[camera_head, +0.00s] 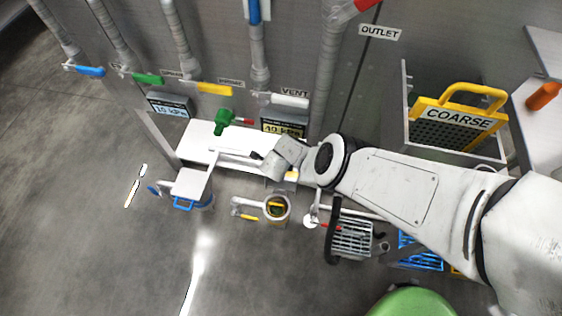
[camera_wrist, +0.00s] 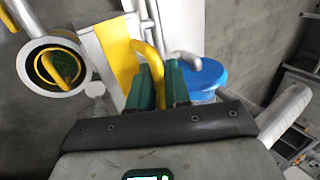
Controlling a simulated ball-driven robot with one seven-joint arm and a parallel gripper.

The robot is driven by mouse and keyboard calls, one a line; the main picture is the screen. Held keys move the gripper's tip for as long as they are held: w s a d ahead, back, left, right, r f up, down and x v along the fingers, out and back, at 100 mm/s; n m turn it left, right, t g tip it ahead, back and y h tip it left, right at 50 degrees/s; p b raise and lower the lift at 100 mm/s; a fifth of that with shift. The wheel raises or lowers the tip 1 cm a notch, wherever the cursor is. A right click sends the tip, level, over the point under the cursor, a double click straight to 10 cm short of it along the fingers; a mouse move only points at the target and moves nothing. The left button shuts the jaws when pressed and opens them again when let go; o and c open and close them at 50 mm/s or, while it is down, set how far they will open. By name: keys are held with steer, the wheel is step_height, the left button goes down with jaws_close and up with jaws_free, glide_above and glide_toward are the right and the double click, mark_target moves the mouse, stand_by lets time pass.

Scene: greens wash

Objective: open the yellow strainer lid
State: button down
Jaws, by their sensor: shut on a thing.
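The yellow strainer is a round pot (camera_head: 277,207) with its mouth uncovered in the head view. Its open mouth also shows in the wrist view (camera_wrist: 57,66), with a yellow basket handle inside. The yellow strainer lid (camera_wrist: 118,50) is a white-edged yellow plate standing tilted up beside the mouth, clear of it. My gripper (camera_wrist: 158,88) has its green fingers shut on the lid's curved yellow handle (camera_wrist: 151,64). In the head view my gripper's tips and most of the lid are hidden behind my wrist.
A blue-handled strainer (camera_head: 190,187) stands left of the yellow one. A white bench (camera_head: 205,143) with a green valve (camera_head: 226,119) lies behind. A yellow COARSE basket (camera_head: 452,118) sits farther right. The front left floor is free.

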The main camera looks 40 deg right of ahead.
steer(key=c, duration=1.3)
jaws_free()
steer(key=p+v, duration=1)
steer(key=p, duration=0.1)
steer(key=shift+s+a+r, duration=0.1)
steer(key=shift+r, duration=0.25)
